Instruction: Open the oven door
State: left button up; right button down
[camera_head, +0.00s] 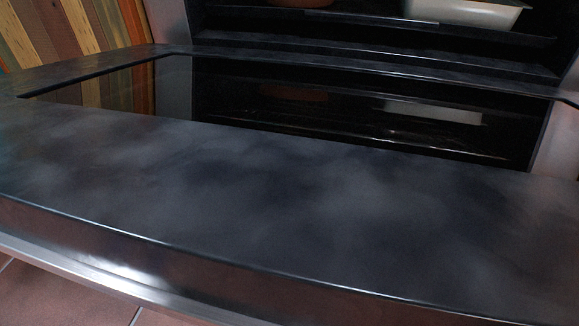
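The oven door (270,195) is folded down and lies about flat, its dark inner face up, filling most of the head view. Its glass window (345,125) reflects the oven interior and the wooden panels. A bright metal strip (110,275) runs along the door's near edge at the lower left; I cannot tell if it is the handle. The oven cavity (380,48) is exposed behind the door. Neither of my grippers is in view.
Inside the oven, a white dish (465,13) sits on a rack at the upper right, with part of a reddish-brown dish (300,2) to its left. Striped wooden panels (60,28) stand at the upper left. Tiled floor (60,298) shows at the lower left.

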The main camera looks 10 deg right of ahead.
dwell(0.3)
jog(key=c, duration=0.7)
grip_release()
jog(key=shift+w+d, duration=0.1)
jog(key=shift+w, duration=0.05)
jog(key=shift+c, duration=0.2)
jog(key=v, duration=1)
